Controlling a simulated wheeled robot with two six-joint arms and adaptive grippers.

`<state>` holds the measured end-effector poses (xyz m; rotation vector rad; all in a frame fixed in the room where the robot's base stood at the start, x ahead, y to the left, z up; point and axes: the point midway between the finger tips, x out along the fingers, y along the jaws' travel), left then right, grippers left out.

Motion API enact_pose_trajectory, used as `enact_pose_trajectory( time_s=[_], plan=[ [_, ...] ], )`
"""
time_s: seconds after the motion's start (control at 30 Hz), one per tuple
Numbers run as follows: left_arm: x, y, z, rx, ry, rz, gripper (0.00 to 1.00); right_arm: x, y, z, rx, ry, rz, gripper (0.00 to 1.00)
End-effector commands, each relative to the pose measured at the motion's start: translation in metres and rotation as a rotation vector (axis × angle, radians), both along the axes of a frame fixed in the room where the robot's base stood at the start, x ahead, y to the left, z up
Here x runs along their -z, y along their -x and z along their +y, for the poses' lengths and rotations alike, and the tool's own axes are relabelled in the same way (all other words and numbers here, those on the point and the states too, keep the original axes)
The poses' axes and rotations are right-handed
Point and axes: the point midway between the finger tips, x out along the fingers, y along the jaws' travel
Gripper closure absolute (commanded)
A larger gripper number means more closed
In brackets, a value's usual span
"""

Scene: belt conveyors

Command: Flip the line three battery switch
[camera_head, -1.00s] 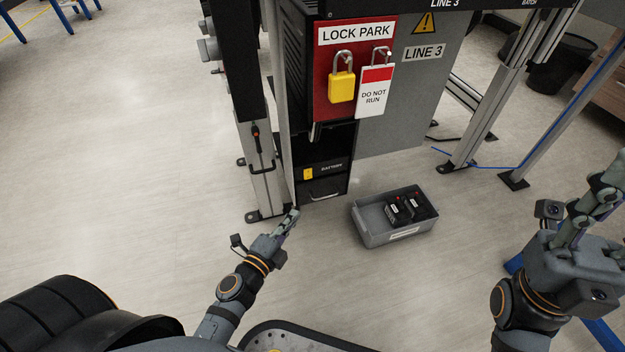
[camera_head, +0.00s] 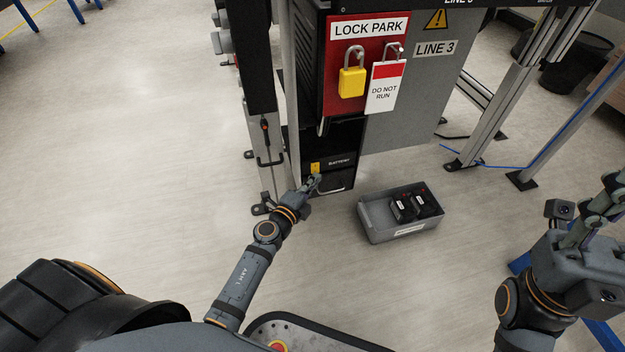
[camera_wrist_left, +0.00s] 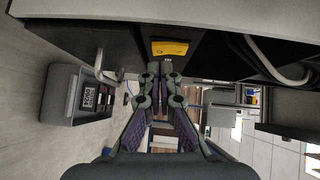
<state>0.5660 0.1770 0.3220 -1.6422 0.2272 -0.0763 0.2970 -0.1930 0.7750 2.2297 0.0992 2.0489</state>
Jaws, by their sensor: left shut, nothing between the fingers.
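The battery unit (camera_head: 340,160) is a black box marked BATTERY low in the Line 3 cabinet, with a handle below. Its yellow switch (camera_head: 315,168) is at the left of its face. The switch also shows in the left wrist view (camera_wrist_left: 170,48), just beyond the fingertips. My left gripper (camera_head: 314,180) is shut and empty, just below the switch in the head view. I cannot tell whether it touches. My right gripper (camera_head: 612,200) is at the right edge, partly cut off, away from the cabinet.
A yellow padlock (camera_head: 352,82) and a DO NOT RUN tag (camera_head: 384,92) hang on the red LOCK PARK board (camera_head: 340,50). A metal post (camera_head: 262,160) stands left of the cabinet.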

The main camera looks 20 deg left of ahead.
Motion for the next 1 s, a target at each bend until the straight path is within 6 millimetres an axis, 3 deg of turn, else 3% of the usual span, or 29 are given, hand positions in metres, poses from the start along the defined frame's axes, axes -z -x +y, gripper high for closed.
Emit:
enact_pose_trajectory(
  time_s=[0.47, 0.63, 0.7, 1.0],
  plan=[
    [0.001, -0.008, 0.006, 0.000, 0.000, -0.001, 1.00, 0.003, -0.001, 0.001, 0.001, 0.003, 0.003, 0.60],
    [0.012, -0.012, 0.009, 0.000, -0.025, -0.040, 1.00, 0.026, -0.003, 0.001, 0.009, 0.003, -0.002, 0.60],
    [0.003, -0.013, 0.009, 0.000, -0.029, -0.044, 1.00, 0.012, -0.003, -0.001, 0.014, -0.005, -0.018, 0.60],
    [0.003, -0.013, 0.009, -0.003, -0.029, -0.043, 1.00, 0.019, -0.001, 0.002, 0.010, 0.007, -0.004, 0.60]
  ],
)
